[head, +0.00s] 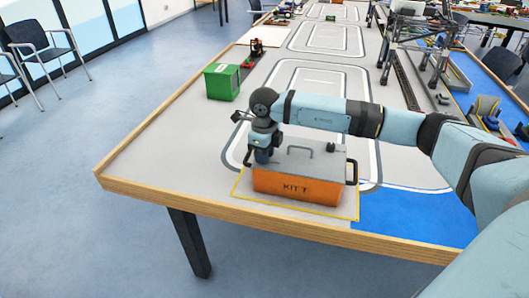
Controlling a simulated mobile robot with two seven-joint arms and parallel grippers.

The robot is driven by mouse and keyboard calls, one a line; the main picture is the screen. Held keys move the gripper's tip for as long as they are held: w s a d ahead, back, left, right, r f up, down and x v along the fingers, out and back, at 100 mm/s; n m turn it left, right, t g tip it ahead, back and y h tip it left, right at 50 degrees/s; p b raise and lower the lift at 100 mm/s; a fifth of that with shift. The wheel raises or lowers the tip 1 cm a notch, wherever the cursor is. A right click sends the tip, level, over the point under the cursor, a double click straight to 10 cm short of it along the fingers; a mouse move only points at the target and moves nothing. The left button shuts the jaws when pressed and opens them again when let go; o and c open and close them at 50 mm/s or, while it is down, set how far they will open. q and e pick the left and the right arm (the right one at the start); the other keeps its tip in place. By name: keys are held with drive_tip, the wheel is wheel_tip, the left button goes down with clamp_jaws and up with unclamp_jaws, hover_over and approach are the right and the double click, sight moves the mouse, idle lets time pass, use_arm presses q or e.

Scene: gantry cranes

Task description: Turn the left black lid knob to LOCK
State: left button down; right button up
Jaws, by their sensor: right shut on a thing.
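An orange box marked "KIT 1" (297,187) with a grey lid (305,160) stands near the front edge of the table. A grey handle arches over the lid's back. The right black lid knob (331,147) shows on the lid's right part. My right gripper (262,154) points down at the lid's left part and is shut on the left black lid knob. The gripper hides that knob, so its setting cannot be read. My left gripper is not in view.
A yellow outline (236,184) surrounds the box on the table. A green box (222,82) stands behind and to the left. A model gantry crane (425,45) stands at the back right. The table's left front is clear; my right arm reaches across from the right.

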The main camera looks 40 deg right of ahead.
drive_tip(key=shift+m, duration=0.6)
drive_tip(key=o, duration=0.9)
drive_tip(key=shift+o, duration=0.2)
drive_tip(key=shift+r, duration=0.1)
wheel_tip(320, 180, up, 14)
drive_tip(key=p, duration=0.1)
